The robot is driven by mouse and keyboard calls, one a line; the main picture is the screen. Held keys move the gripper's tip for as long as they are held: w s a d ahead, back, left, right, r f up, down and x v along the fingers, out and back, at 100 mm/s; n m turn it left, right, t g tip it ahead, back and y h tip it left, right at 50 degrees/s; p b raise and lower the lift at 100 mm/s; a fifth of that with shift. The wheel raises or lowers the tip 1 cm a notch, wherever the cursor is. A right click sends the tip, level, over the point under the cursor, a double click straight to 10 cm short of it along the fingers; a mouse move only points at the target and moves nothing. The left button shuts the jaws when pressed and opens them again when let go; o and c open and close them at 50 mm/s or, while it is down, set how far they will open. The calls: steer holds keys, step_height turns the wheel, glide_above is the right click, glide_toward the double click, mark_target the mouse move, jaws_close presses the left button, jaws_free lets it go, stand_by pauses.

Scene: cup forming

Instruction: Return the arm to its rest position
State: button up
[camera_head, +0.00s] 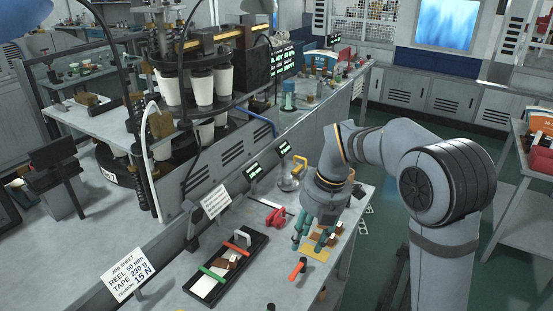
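My grey arm reaches in from the right side of the head view and bends down over the workbench (185,283). My gripper (313,236) hangs at its end, fingers pointing down, above or near a yellow mat (313,250) at the bench's right edge. The teal fingers look spread apart, and I see nothing held between them. A brown piece (331,239) lies on the mat close behind the fingers. The exact gap between fingertips and mat cannot be told.
An orange-handled tool (297,268) lies just in front of the gripper. Left of it are a black tray (253,263), red-handled tool (273,215) and job sheet (136,275). The cup machine (190,90) stands behind. Open floor (385,215) lies right of the bench.

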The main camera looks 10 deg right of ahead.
mark_target(297, 269)
steer(key=f, duration=0.4)
steer(key=w+a+f, duration=0.1)
steer(key=f, duration=0.3)
steer(key=a+f, duration=0.1)
steer(key=f, duration=0.3)
steer(key=shift+w, duration=0.2)
steer(key=shift+r, duration=0.15)
steer(key=shift+r, duration=0.1)
